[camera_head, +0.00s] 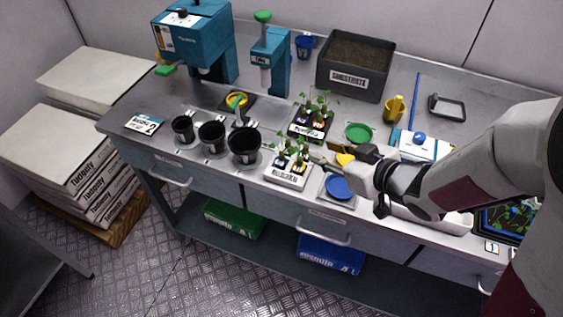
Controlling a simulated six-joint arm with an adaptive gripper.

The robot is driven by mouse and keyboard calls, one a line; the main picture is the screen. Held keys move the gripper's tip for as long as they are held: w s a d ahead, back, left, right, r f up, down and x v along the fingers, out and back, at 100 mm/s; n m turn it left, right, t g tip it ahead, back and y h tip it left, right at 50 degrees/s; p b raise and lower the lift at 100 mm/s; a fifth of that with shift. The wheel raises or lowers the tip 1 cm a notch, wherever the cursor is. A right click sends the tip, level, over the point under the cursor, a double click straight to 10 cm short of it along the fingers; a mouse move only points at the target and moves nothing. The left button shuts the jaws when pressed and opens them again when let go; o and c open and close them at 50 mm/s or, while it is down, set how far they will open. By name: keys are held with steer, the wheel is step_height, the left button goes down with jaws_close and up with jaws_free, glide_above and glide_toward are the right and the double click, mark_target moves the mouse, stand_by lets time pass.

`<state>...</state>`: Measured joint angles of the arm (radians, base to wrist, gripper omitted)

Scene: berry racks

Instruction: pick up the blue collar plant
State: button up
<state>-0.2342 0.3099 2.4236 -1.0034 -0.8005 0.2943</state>
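A white labelled tray (287,180) stands near the front edge of the bench, left of my gripper. It holds small green seedlings with coloured collars. A blue collar plant (281,161) appears at its left side, with a yellow collar beside it at the right. A second, darker tray (309,132) behind it also holds seedlings; their collar colours are too small to tell surely. My gripper (338,157) is just right of the front tray, pointing left, apart from the blue collar. Its fingers are small and partly blended with things behind, so its opening is unclear.
Three black pots (212,136) stand left of the front tray. A blue round dish (339,187) lies below my gripper and a green dish (359,133) behind it. A dark substrate bin (352,78) and teal machines (194,44) stand at the back.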

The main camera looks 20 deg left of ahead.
mark_target(287, 162)
steer(key=shift+n+g+y, duration=0.5)
steer(key=shift+g+y, duration=0.3)
steer(key=shift+g, duration=0.1)
steer(key=s+a, duration=0.1)
steer(key=s+a+f, duration=0.1)
steer(key=s+a, duration=0.1)
steer(key=shift+a+f, duration=0.2)
steer(key=shift+f, duration=0.05)
steer(key=shift+x, duration=1.3)
steer(key=shift+w, duration=0.1)
steer(key=shift+x, duration=2.55)
steer(key=shift+w, duration=0.15)
jaws_close()
